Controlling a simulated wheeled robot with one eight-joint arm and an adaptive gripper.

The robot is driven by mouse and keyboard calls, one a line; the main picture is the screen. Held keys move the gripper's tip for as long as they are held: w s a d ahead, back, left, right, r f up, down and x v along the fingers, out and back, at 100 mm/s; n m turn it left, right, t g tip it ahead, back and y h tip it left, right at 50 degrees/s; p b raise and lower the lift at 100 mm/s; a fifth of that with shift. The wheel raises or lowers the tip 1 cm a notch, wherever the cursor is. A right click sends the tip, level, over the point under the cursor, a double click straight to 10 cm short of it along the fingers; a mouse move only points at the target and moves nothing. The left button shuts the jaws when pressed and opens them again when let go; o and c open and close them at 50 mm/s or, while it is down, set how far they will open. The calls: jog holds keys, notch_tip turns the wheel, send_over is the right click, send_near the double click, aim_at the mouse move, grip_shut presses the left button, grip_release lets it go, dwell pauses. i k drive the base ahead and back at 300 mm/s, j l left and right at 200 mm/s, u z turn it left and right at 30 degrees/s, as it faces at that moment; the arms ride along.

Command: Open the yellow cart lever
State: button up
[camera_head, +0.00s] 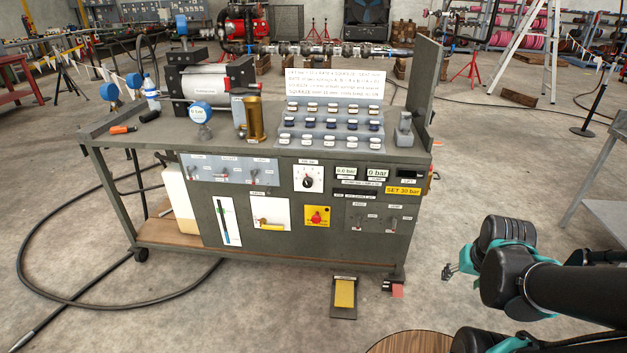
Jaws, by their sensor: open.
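The yellow cart lever (269,223) is a small handle on a white plate, low on the front panel of the dark green cart (345,252). It appears to lie roughly horizontal. My gripper (448,271) is at the right, out beyond the cart's right end and well apart from the lever. It is open, with nothing seen between its fingers. It is small in the view, and part of it is hidden behind my arm.
A yellow pedal (344,293) sits on the floor before the cart. A red emergency button (317,216) is right of the lever. A black hose (60,303) loops over the floor at left.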

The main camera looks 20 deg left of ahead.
aim_at(263, 222)
jog(key=u, duration=1.3)
